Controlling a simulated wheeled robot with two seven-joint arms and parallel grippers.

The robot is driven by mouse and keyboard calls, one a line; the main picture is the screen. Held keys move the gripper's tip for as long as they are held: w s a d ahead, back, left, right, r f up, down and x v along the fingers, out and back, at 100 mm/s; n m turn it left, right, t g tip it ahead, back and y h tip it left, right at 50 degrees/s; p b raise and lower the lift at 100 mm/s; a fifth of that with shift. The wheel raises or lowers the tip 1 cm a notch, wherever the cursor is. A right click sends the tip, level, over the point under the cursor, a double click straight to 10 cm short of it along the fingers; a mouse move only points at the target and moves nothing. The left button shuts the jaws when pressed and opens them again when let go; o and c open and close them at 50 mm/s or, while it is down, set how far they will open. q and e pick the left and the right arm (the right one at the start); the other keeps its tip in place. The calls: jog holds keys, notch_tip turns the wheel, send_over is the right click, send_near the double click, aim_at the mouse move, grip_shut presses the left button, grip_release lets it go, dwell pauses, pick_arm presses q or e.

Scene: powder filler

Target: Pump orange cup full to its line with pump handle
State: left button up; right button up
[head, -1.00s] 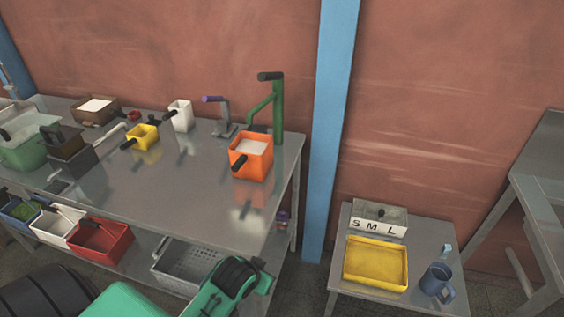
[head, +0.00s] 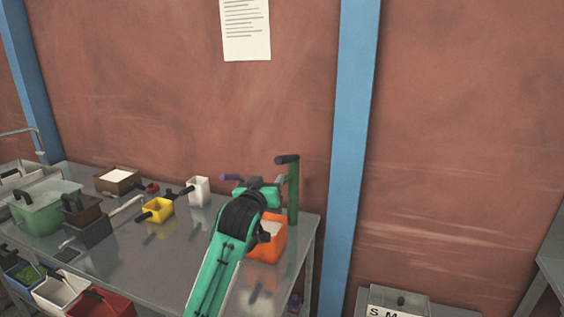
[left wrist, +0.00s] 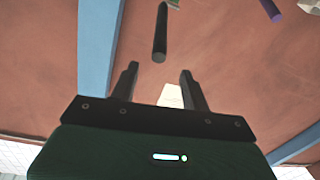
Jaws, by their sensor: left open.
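The orange cup (head: 270,248) stands on the bench at the foot of the green pump post (head: 293,195). Pale powder shows inside it; my left arm hides its left part, and I cannot make out its line. The black pump handle (head: 287,158) sticks out left from the top of the post. My left gripper (head: 262,183) is just below and left of this handle, above the cup. In the left wrist view its two fingers (left wrist: 160,78) are apart and empty, and a dark bar, apparently the pump handle (left wrist: 160,35), lies beyond the gap between them. My right gripper is not in view.
A purple-handled lever (head: 230,178) stands left of my gripper. A white container (head: 199,191), a yellow cup (head: 158,210) and a brown box (head: 117,180) stand further left. A blue column (head: 351,150) rises right of the bench. Bare bench top (head: 165,255) lies left of my arm.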

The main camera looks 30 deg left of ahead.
aim_at(281, 159)
pick_arm(q)
jog(key=p+x, duration=0.1)
jog(key=x, duration=0.3)
jog(key=r+p+x, duration=0.1)
jog(key=p+x, duration=0.1)
jog(key=x, duration=0.2)
jog(key=p+x, duration=0.1)
jog(key=x, duration=0.3)
jog(key=shift+w+a+r+p, duration=0.2)
jog(key=shift+w+a+p, duration=0.05)
jog(key=shift+w+p, duration=0.15)
jog(key=shift+w+a+f, duration=0.1)
jog(key=shift+w+a, duration=0.1)
jog(key=shift+w, duration=0.3)
grip_shut()
